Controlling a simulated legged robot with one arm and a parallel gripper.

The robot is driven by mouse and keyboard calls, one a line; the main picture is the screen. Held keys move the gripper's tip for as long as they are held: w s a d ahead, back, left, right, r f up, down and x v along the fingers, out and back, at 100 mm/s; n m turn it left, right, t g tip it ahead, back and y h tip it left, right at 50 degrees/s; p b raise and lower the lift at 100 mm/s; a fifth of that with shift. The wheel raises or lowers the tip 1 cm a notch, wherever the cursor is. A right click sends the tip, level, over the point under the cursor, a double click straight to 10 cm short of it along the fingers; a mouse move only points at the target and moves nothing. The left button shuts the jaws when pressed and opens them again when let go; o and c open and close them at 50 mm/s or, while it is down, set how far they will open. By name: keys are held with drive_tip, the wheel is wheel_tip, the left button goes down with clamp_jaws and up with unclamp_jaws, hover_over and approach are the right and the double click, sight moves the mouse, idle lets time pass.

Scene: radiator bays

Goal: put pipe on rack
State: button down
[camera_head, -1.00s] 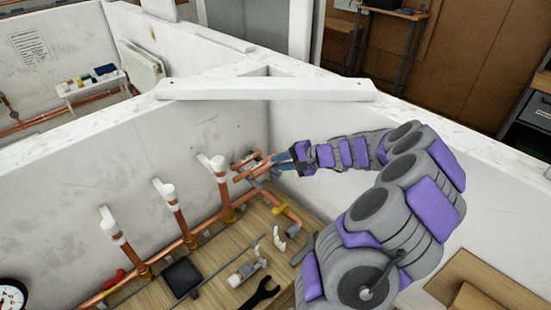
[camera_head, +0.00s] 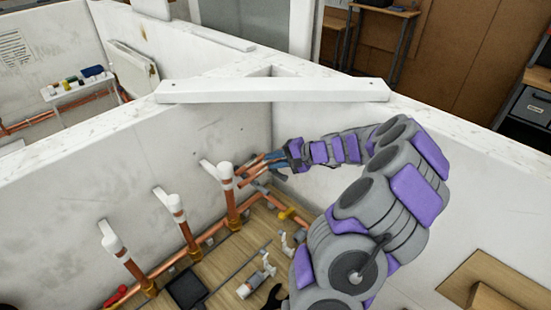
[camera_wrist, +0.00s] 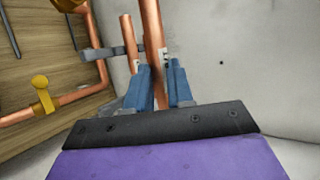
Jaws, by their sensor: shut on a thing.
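My gripper (camera_head: 275,163) is in the back corner of the bay in the head view. In the wrist view its blue fingers (camera_wrist: 160,88) are shut on a copper pipe (camera_wrist: 151,35), which stretches away beyond the fingertips. The held pipe also shows in the head view (camera_head: 249,164). A second, shorter-looking copper pipe (camera_wrist: 128,40) lies beside it, to its left in the wrist view. A grey bracket (camera_wrist: 99,54), perhaps part of the rack, reaches up to this second pipe. I cannot tell whether the held pipe touches the bracket; the fingers hide part of it.
Several upright copper pipes with white tops (camera_head: 226,170) stand along the left wall. A yellow-handled valve (camera_head: 287,213) sits on the floor pipework. White fittings (camera_head: 258,276) and a black pad (camera_head: 186,289) lie on the wooden floor. A white beam (camera_head: 270,90) spans the corner above.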

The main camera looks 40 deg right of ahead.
drive_tip(key=f, duration=0.1)
drive_tip(key=f+b, duration=0.1)
drive_tip(key=f, duration=0.1)
drive_tip(key=f+b, duration=0.1)
drive_tip(key=shift+s+d+f, duration=0.15)
drive_tip(key=shift+d, duration=0.1)
idle(1.1)
drive_tip(key=shift+d, duration=0.15)
drive_tip(key=shift+d, duration=0.15)
drive_tip(key=shift+a, duration=0.2)
drive_tip(key=shift+a+f, duration=0.1)
drive_tip(key=shift+f, duration=0.05)
